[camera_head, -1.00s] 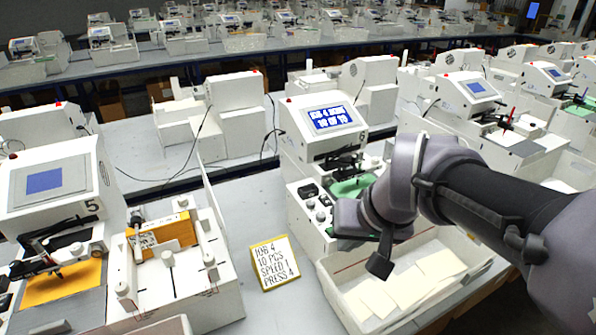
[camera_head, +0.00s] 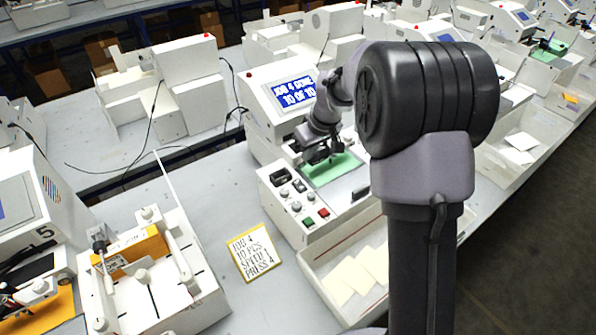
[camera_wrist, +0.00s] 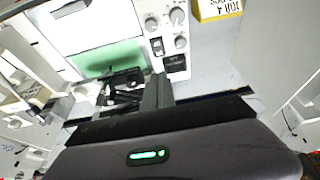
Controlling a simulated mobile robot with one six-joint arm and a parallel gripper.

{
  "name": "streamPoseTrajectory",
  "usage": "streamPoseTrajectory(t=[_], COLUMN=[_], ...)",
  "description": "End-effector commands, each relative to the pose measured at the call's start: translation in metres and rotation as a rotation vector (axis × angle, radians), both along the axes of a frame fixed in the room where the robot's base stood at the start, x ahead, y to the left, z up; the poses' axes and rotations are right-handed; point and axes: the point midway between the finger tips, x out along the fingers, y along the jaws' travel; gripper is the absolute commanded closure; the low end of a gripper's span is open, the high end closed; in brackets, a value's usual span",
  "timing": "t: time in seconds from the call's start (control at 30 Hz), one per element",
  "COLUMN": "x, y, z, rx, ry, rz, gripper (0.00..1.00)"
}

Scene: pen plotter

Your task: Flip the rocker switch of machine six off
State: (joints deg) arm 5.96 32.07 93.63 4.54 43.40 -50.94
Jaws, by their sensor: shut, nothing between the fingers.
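Machine six (camera_head: 275,105) has a lit screen (camera_head: 293,95) reading "JOB 4 DONE 10 OF 10". Its panel (camera_head: 268,205) carries knobs and two dark parts. One is a small switch with a light mark (camera_head: 299,186), also in the wrist view (camera_wrist: 157,46). The other is a wider black part (camera_head: 280,177), also in the wrist view (camera_wrist: 175,62). I cannot tell for certain which is the rocker, or its position. My gripper (camera_wrist: 157,88) is shut and empty, apart from both and pointing toward the panel. In the head view it is mostly indistinct behind my wrist.
A green sheet (camera_head: 332,170) lies under the dark carriage beside the panel. Red (camera_head: 323,212) and green (camera_head: 309,223) buttons sit at the panel's front. A bin (camera_head: 318,285) of paper stands in front. A job note (camera_head: 254,253) lies left; machine five (camera_head: 35,195) stands beyond it.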

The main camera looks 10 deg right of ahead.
Motion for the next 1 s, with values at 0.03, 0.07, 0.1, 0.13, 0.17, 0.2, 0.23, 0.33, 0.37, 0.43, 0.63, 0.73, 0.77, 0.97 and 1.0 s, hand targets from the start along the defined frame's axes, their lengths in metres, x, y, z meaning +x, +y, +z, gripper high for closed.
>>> streamPoseTrajectory(t=[0.03, 0.07, 0.1, 0.13, 0.17, 0.2, 0.23, 0.33, 0.37, 0.43, 0.63, 0.73, 0.77, 0.97, 1.0], x=[0.0, 0.001, 0.002, 0.003, 0.004, 0.006, 0.008, 0.015, 0.017, 0.022, 0.033, 0.035, 0.036, 0.038, 0.038], y=[0.0, 0.0, 0.001, 0.001, 0.002, 0.003, 0.004, 0.007, 0.008, 0.01, 0.014, 0.015, 0.015, 0.016, 0.016], z=[-0.001, -0.003, -0.006, -0.01, -0.014, -0.022, -0.028, -0.049, -0.055, -0.07, -0.108, -0.122, -0.125, -0.133, -0.133], rx=[0.0, 0.0, 0.0, 0.0, 0.0, 0.001, 0.0, 0.0, 0.001, 0.0, 0.0, 0.0, 0.0, -0.001, -0.001], ry=[0.0, 0.001, 0.001, 0.002, 0.002, 0.003, 0.003, 0.002, 0.004, 0.003, 0.003, 0.002, 0.002, 0.001, 0.0], rz=[0.0, 0.0, 0.0, 0.0, 0.0, 0.001, 0.0, -0.001, 0.0, 0.0, -0.001, -0.002, -0.002, -0.001, -0.001], gripper=[1.0, 1.0, 1.0, 1.0, 1.0, 1.0, 1.0, 1.0, 1.0, 1.0, 1.0, 1.0, 1.0, 1.0, 1.0])
